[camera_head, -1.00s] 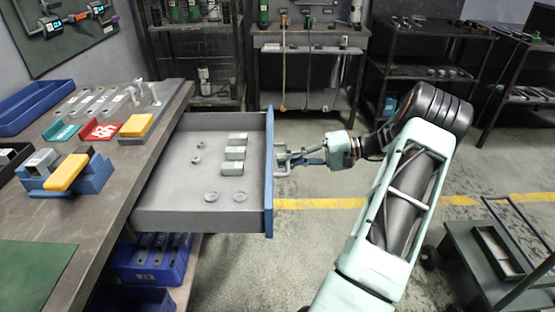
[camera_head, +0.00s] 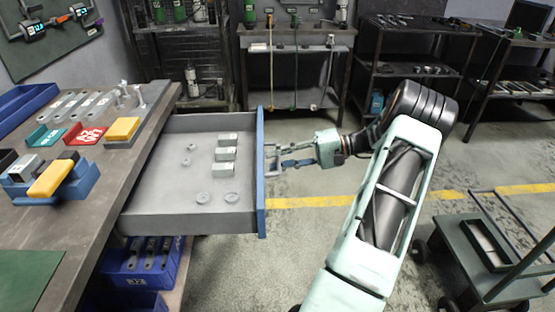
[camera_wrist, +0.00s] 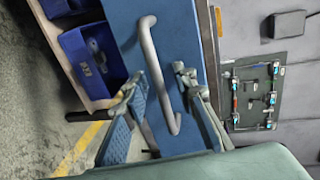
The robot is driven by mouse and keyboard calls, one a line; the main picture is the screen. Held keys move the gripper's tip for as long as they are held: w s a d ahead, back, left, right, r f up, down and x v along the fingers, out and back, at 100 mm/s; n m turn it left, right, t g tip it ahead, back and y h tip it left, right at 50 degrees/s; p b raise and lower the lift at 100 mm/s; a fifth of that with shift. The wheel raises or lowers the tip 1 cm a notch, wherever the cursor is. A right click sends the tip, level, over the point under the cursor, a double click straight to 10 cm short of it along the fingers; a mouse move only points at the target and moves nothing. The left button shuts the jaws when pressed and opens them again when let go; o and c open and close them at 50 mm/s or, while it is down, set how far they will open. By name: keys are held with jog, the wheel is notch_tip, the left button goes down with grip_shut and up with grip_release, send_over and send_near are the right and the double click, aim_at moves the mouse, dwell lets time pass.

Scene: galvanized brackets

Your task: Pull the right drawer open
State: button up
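The right drawer (camera_head: 195,222) is a grey tray with a blue front panel (camera_head: 261,185), and it stands pulled far out from the workbench. Its grey bar handle (camera_head: 271,158) is on the outer face of the front. In the wrist view the handle (camera_wrist: 154,65) runs between the two fingers of my gripper (camera_wrist: 158,85), with gaps showing beside it. My gripper (camera_head: 283,156) is open at the handle, to the right of the drawer front. Whether a finger touches the bar is hard to tell. Several small metal parts (camera_head: 226,154) lie inside the drawer.
The workbench (camera_head: 95,200) at left carries trays and fixtures. Blue bins (camera_head: 145,262) sit below the drawer. A dark cart (camera_head: 470,262) stands at lower right. Shelves line the back wall. The floor right of the drawer is clear, crossed by a yellow line (camera_head: 320,202).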

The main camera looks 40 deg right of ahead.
jog(key=v, duration=1.2)
